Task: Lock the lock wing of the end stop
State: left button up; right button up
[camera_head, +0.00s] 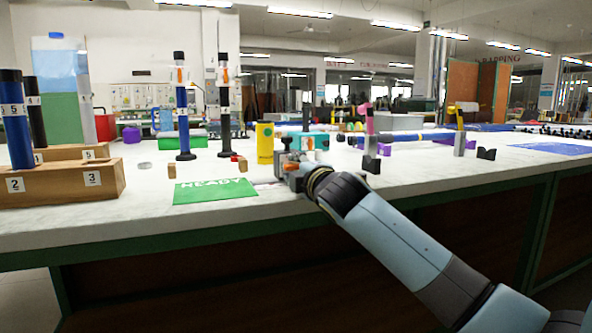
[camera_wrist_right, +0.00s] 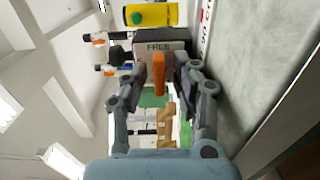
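The end stop (camera_wrist_right: 180,45) is a dark block with a grey face marked "FREE" in the right wrist view. Its orange lock wing (camera_wrist_right: 158,75) sticks out from that face toward my wrist camera. My right gripper (camera_wrist_right: 162,82) is open, with one finger on each side of the wing and a visible gap to it. In the head view my right gripper (camera_head: 290,170) is at the end stop near the table's front edge and hides much of it. Some orange of the wing shows there. My left gripper is in neither view.
A yellow cylinder (camera_head: 265,142) stands just behind the end stop. A green "READY" mat (camera_head: 214,191) lies to its left. Upright rods in a wooden block (camera_head: 70,182) are at far left. Two tall posts (camera_head: 182,110) stand behind the mat. Small stands (camera_head: 371,160) are to the right.

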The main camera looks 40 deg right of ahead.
grip_shut()
